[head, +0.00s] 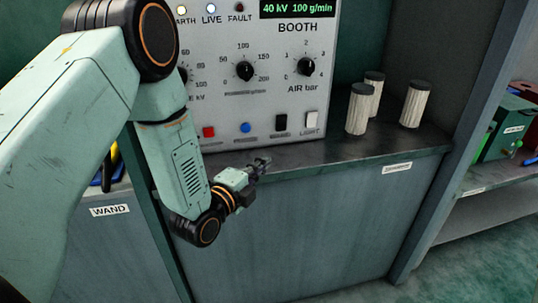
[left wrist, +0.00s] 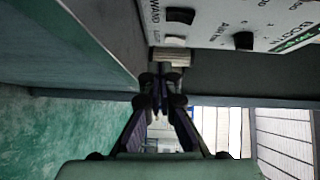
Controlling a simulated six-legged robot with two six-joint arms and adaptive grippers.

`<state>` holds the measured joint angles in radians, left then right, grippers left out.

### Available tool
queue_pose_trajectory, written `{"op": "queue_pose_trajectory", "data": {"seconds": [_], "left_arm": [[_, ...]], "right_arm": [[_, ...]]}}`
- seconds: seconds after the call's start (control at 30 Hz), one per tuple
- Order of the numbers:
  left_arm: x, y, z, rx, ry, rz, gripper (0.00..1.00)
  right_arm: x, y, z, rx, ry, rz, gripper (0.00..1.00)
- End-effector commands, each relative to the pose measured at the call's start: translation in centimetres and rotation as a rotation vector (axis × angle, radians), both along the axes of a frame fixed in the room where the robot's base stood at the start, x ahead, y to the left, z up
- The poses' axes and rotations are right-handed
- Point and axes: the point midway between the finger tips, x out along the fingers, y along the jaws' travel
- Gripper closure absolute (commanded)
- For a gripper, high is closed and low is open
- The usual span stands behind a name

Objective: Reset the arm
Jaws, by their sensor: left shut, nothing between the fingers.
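My left arm comes in from the left in the head view, and its gripper (head: 262,165) is in front of the bench edge, below the control panel (head: 240,60). The gripper is shut and empty. In the left wrist view the closed fingers (left wrist: 161,88) point toward the bench edge, with the panel (left wrist: 225,20) at the top. My right gripper is not in view.
The panel has knobs, a red, a blue, a black and a white switch. Several pale ribbed cylinders with dark caps (head: 359,108) stand on the bench (head: 300,153) to its right. A shelf with a green box (head: 500,130) is at the far right. A WAND label (head: 110,210) is at left.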

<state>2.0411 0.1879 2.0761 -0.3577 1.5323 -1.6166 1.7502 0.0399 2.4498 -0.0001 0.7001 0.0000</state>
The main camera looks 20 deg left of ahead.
Motion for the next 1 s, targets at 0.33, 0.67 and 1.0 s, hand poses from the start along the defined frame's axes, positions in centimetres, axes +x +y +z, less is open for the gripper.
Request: {"op": "queue_pose_trajectory", "data": {"seconds": [0.33,0.67,1.0], "left_arm": [[-0.5,0.0,-0.1,0.000,0.000,-0.001,1.00],[-0.5,-0.1,-0.4,-0.075,0.029,0.003,1.00],[-5.3,0.6,-9.1,-0.667,0.521,0.237,1.00]], "right_arm": [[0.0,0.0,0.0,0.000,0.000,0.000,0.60],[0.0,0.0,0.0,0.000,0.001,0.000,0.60],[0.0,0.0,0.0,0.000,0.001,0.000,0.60]]}}
